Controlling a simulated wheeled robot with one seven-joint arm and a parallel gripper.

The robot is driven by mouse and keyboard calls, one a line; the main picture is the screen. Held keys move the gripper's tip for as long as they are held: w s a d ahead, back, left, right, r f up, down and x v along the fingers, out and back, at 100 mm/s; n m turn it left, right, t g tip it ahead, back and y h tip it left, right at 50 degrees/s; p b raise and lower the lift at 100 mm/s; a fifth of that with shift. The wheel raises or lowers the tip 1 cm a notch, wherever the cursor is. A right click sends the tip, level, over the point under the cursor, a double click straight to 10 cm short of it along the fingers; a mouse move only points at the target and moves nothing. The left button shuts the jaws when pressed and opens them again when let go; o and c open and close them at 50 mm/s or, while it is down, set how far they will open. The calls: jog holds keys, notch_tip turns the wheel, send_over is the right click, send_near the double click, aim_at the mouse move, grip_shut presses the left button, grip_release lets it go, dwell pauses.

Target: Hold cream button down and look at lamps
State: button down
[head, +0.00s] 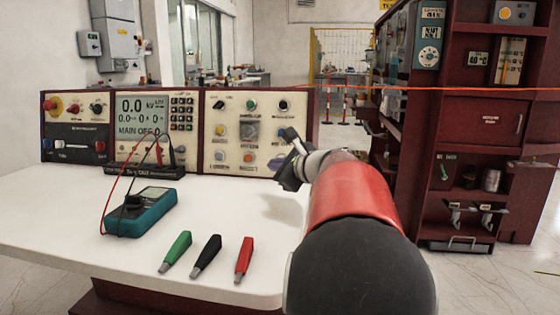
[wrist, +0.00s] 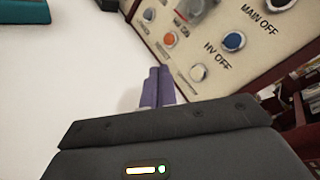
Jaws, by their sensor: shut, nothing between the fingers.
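The cream button (wrist: 198,73) is a pale round cap at the lower corner of the sloping control panel (wrist: 225,15), beside an orange button (wrist: 169,38) and a blue one (wrist: 234,40). My gripper (wrist: 157,70) has its purple fingers shut together and empty. In the wrist view the fingertips are left of the cream button and appear apart from it. In the head view my gripper (head: 290,136) is in front of the panel's lower right part and hides some of it. Small coloured round caps, such as a yellow one (head: 220,130), show on the panel; which are lamps I cannot tell.
A screen (head: 142,112) reads 0.0 kV and MAIN OFF. A teal multimeter (head: 144,212) with leads and green, black and red clips (head: 244,260) lie on the white table (head: 60,215). A dark red shelf unit (head: 470,130) stands to the right.

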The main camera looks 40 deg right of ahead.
jog(key=shift+w+d+f+p, duration=0.3)
jog(key=shift+w+d, duration=0.6)
jog(key=shift+d, duration=0.15)
jog(key=shift+w+d+f+p, duration=0.25)
jog(key=shift+w+d+f, duration=0.1)
jog(key=shift+w+d, duration=0.6)
jog(key=shift+w+d+f+p, duration=0.3)
jog(key=shift+w+d, duration=0.5)
jog(key=shift+d, duration=0.35)
jog(key=shift+w+d+f, duration=0.15)
jog(key=shift+w+d, duration=0.1)
jog(key=shift+d, duration=0.05)
jog(key=shift+w+d+f, duration=0.1)
jog(key=shift+w+d, duration=0.2)
jog(key=shift+d, duration=0.05)
dwell(0.5)
dwell(0.9)
jog(key=shift+s+a+r, duration=0.25)
jog(key=shift+s+a, duration=0.35)
jog(key=shift+a, duration=0.05)
jog(key=shift+s+a+r+b, duration=0.3)
jog(key=shift+s+a+b, duration=0.2)
jog(key=shift+s+a, duration=0.4)
jog(key=shift+s+a+r+b, duration=0.25)
jog(key=shift+s+a+b, duration=0.35)
jog(key=shift+a, duration=0.4)
